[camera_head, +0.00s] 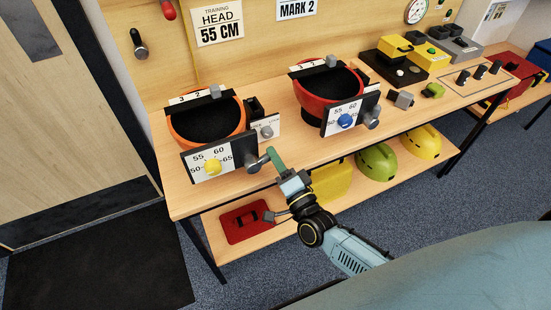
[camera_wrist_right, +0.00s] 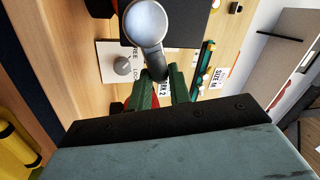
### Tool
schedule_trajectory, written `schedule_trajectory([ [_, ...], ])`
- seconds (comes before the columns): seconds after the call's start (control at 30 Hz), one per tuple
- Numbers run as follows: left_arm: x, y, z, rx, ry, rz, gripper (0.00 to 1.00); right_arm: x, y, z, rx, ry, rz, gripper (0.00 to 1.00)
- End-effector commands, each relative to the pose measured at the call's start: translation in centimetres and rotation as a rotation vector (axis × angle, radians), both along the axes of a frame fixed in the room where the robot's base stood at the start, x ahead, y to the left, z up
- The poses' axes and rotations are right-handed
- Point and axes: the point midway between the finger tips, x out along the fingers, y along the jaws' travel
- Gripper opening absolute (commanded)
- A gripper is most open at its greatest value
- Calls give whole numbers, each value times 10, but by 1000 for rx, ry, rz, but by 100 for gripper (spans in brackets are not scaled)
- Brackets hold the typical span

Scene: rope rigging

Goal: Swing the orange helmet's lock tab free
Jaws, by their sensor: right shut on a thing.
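The orange helmet (camera_head: 207,120) sits upside down at the left of the bench. Its front panel (camera_head: 221,163) has a 50-to-65 scale and a yellow knob (camera_head: 212,167). A grey round-ended lever (camera_head: 255,163) sticks out at the panel's right edge. Behind it is a white plate with a small grey knob (camera_head: 267,131); the right wrist view shows FREE and LOCK lettering beside this knob (camera_wrist_right: 123,66). My right gripper (camera_head: 273,157) is shut on the grey lever, its green fingers (camera_wrist_right: 161,86) at the stem below the round end (camera_wrist_right: 146,23). My left gripper is out of view.
A red helmet (camera_head: 330,90) with a similar panel and blue knob (camera_head: 346,121) stands to the right. Yellow and black devices (camera_head: 403,55) are at the back right. The lower shelf holds a red plate (camera_head: 245,222), a green helmet (camera_head: 376,162) and yellow things.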

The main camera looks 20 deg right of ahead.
Motion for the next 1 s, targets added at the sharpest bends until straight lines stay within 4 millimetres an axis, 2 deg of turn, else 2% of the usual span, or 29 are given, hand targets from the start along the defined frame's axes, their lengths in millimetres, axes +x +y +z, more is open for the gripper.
schedule_trajectory([
  [0.3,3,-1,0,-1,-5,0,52,-1,0,-2,7,6,0,0],
  [0.33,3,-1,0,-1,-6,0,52,-1,0,-2,7,6,0,22],
  [0.5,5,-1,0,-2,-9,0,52,-1,0,-2,4,5,1,41],
  [0.8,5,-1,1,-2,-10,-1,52,-2,0,-2,3,3,1,41],
  [0.87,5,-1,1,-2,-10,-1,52,-7,-1,-3,2,4,0,41],
  [1.0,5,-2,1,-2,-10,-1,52,-29,-3,-9,2,7,1,41],
])
